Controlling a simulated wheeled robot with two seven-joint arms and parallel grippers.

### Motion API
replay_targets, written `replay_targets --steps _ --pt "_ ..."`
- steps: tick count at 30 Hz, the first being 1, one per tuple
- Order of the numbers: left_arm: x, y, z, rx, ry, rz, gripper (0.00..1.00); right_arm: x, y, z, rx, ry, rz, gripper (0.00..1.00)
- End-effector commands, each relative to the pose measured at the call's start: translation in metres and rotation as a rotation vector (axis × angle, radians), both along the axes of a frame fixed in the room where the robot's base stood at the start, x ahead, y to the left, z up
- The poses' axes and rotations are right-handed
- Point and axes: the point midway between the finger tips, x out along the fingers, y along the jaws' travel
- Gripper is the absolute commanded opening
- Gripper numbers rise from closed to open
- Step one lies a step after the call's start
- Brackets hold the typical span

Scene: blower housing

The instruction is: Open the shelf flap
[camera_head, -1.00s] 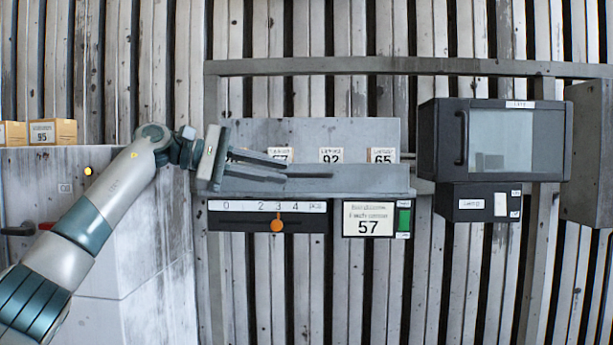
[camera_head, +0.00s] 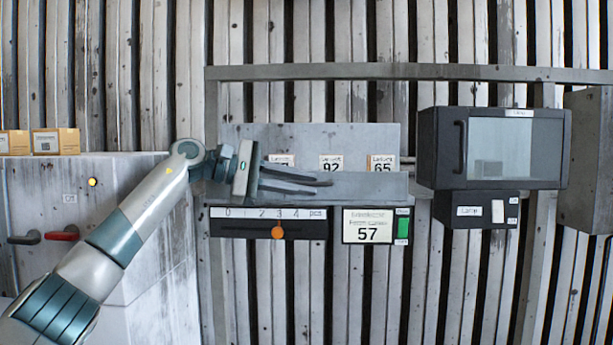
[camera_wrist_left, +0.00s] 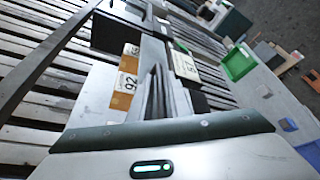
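A grey shelf (camera_head: 375,186) has a flat back panel and a long, plain front strip. I cannot tell for sure which part is the flap. My left gripper (camera_head: 325,187) points right in front of the shelf's left half, its two fingers slightly apart with nothing visible between them. It partly covers the leftmost label, beside the 92 label (camera_head: 331,162) and 65 label (camera_head: 382,164). In the left wrist view the fingers (camera_wrist_left: 160,75) point along the shelf near the 92 label; contact with the shelf cannot be judged. My right gripper is not in view.
Below the shelf are a scale with an orange knob (camera_head: 278,232) and a 57 sign (camera_head: 367,227). A dark box with a window and handle (camera_head: 461,147) stands right of it. A white cabinet (camera_head: 130,270) carries small cartons at left. A rail (camera_head: 400,71) runs above.

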Motion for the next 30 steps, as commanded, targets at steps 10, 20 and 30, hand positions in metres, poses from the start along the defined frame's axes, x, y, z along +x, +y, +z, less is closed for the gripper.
replay_targets --steps 10,20,30 --pt "0.003 -0.011 -0.003 0.0 -0.001 0.0 0.17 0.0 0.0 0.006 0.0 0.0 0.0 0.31" --pt "0.003 -0.01 -0.003 0.0 -0.001 0.0 0.0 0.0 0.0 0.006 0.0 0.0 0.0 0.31" --pt "0.001 -0.01 -0.008 0.0 -0.043 0.0 0.0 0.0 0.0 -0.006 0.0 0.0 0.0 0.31"
